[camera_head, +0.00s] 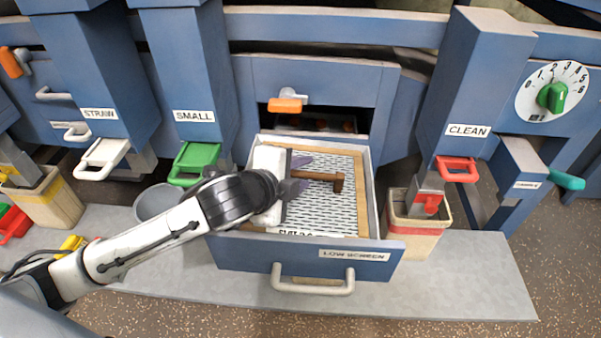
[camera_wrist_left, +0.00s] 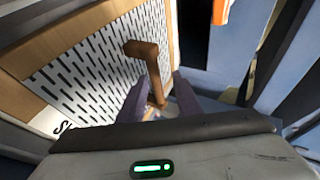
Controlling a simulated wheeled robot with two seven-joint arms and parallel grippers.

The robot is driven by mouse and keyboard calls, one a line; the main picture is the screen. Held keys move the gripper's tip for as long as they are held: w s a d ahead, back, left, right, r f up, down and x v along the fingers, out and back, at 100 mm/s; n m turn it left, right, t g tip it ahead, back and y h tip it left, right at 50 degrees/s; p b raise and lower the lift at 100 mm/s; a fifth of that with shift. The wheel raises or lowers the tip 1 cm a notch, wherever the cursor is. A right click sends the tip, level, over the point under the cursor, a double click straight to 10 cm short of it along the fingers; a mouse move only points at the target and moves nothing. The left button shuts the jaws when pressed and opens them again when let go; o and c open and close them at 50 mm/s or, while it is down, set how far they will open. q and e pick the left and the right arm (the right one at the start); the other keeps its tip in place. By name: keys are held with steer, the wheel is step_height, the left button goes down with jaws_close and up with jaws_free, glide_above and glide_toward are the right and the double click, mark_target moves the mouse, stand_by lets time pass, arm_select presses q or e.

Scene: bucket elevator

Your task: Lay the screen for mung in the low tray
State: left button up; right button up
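The screen (camera_head: 332,210) has a pale slotted plate, a wooden frame and a brown handle (camera_head: 325,178). It lies inside the pulled-out drawer labelled LOW SCREEN (camera_head: 390,246); I cannot tell if every edge is fully seated. The lettering on its front edge is partly hidden. My left gripper (camera_head: 298,174) reaches over the tray from the left, its fingers apart at the handle's left end. In the left wrist view the handle (camera_wrist_left: 143,52) runs between the open fingers (camera_wrist_left: 157,100), with gaps beside it. My right gripper is not in view.
A grey pail (camera_head: 157,203) stands left of the tray and a beige bin (camera_head: 415,228) stands right of it. Chutes labelled STRAW, SMALL and CLEAN (camera_head: 468,131) rise behind. An orange handle (camera_head: 285,105) sits above the drawer opening. The grey platform (camera_head: 470,285) is clear at front right.

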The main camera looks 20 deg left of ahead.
arm_select(q)
steer(key=shift+s+f, duration=0.1)
steer(key=shift+f, duration=0.15)
steer(key=v, duration=1)
steer(key=shift+r+p, duration=0.25)
steer(key=shift+p, duration=0.05)
steer(key=shift+a, duration=0.15)
